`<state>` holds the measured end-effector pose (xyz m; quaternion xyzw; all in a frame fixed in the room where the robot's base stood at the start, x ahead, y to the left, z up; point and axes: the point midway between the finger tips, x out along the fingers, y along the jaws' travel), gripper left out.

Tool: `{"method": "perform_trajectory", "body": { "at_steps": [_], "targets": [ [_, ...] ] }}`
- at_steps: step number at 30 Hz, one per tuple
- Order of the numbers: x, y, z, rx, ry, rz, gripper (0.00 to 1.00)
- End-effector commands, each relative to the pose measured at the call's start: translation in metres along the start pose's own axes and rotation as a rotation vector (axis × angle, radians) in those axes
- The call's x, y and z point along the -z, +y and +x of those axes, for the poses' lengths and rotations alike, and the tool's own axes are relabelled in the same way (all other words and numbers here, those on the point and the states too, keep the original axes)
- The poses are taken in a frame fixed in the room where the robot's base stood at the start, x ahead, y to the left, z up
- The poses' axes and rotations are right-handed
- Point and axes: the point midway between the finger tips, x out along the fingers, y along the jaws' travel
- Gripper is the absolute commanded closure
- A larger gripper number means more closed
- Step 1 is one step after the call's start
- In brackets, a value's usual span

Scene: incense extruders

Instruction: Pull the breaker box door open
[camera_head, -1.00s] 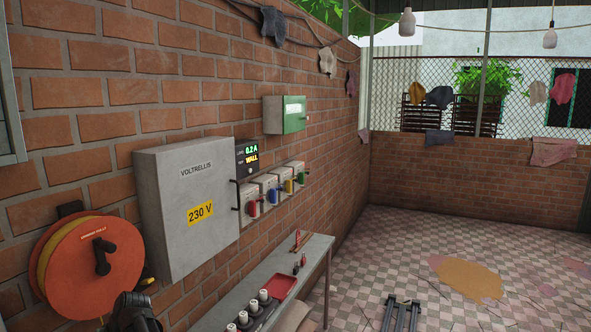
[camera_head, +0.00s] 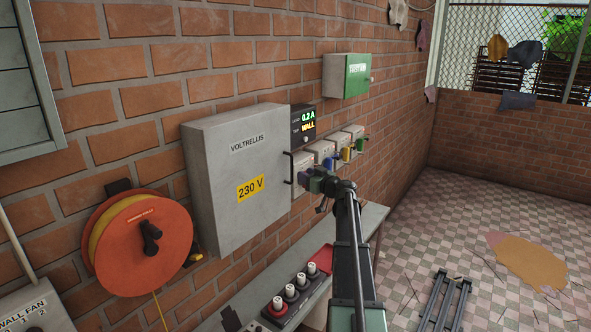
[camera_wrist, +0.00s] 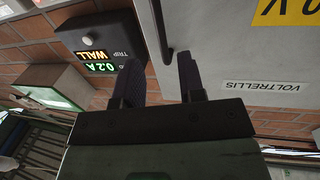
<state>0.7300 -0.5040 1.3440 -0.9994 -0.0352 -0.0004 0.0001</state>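The grey breaker box (camera_head: 240,205), marked VOLTRELLIS and 230 V, hangs on the brick wall with its door shut. It also shows in the wrist view (camera_wrist: 225,60). A dark bar handle (camera_head: 289,168) stands at the door's right edge; in the wrist view the handle (camera_wrist: 160,28) appears upright. My gripper (camera_head: 315,182) is just right of the handle in the head view. In the wrist view my gripper (camera_wrist: 159,70) is open, and the handle lines up between its two fingertips. I cannot tell whether either finger touches it.
A lit display (camera_head: 303,124) and several sockets with coloured plugs (camera_head: 340,150) sit right of the box. An orange cable reel (camera_head: 143,245) is at left. A bench (camera_head: 370,222) with a black power strip (camera_head: 292,295) stands below. The tiled floor (camera_head: 410,240) at right is partly clear.

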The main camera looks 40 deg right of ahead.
Motion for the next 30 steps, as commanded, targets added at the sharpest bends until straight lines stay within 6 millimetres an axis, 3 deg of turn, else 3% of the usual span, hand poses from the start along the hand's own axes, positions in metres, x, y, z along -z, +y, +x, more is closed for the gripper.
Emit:
{"method": "perform_trajectory", "body": {
  "at_steps": [6,10,20,27,30],
  "targets": [
    [0.0,0.001,0.055,0.004,-0.001,0.001,0.64],
    [0.0,0.0,0.074,0.003,-0.001,0.001,0.64],
    [0.0,-0.001,0.08,0.002,-0.001,0.001,0.65],
    [0.0,-0.001,0.08,0.002,-0.001,0.001,1.0],
    [0.0,-0.001,0.08,0.002,-0.001,0.001,1.0]
  ]
}}
